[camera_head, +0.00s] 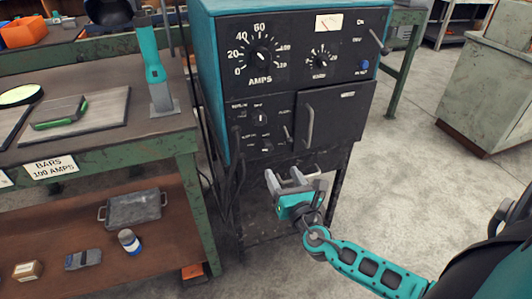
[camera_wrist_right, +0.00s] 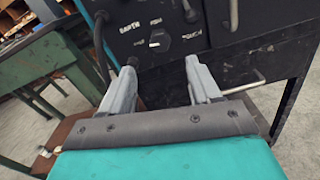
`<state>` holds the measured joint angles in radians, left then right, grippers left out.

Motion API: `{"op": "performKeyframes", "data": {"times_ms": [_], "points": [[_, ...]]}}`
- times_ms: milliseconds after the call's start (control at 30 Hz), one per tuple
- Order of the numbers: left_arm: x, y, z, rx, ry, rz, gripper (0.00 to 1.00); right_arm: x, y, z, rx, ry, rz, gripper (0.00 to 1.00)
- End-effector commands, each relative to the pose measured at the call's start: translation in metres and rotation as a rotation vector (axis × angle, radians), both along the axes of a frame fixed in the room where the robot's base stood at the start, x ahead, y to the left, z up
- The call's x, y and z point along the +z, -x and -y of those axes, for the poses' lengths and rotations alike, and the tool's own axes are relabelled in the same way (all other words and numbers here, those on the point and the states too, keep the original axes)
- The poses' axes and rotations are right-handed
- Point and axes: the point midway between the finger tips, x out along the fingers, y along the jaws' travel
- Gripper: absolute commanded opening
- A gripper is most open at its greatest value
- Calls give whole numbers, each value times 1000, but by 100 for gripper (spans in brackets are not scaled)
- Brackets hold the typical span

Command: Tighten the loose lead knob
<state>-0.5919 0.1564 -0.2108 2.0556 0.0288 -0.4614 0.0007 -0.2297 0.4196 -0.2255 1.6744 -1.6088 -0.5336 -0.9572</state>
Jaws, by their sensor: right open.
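The teal and black welding machine (camera_head: 290,75) stands in the middle of the head view. Its lower left panel carries a dark knob with a pale pointer (camera_head: 265,150), just above the machine's lower edge. In the right wrist view a dark knob (camera_wrist_right: 159,39) sits among white labels, one reading EARTH, ahead of the fingers. I cannot tell by sight whether it is loose. My right gripper (camera_head: 284,179) is open and empty, below and in front of the panel; its fingers (camera_wrist_right: 160,72) are apart and clear of the knob. My left gripper is not in view.
Dark cables (camera_head: 232,175) hang at the machine's left side. A green-edged bench (camera_head: 110,148) with a shelf of items stands close on the left. A door handle (camera_head: 309,127) sticks out right of the panel. Concrete floor (camera_head: 400,165) is open to the right.

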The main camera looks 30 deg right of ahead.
Motion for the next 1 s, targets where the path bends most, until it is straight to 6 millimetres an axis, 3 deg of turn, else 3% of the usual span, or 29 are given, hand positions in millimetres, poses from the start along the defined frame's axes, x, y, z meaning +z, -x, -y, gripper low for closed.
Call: {"op": "performKeyframes", "data": {"times_ms": [300, 500, 700, 1000], "points": [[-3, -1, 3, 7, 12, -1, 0, 0, -63, 15, -1, -4, 2, 62], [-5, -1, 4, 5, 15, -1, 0, -1, -91, 22, -1, -4, 1, 62], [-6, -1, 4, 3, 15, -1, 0, 0, -103, 24, 0, -4, 0, 62], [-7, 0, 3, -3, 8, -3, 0, 0, -104, 25, 0, -5, -1, 62]]}}
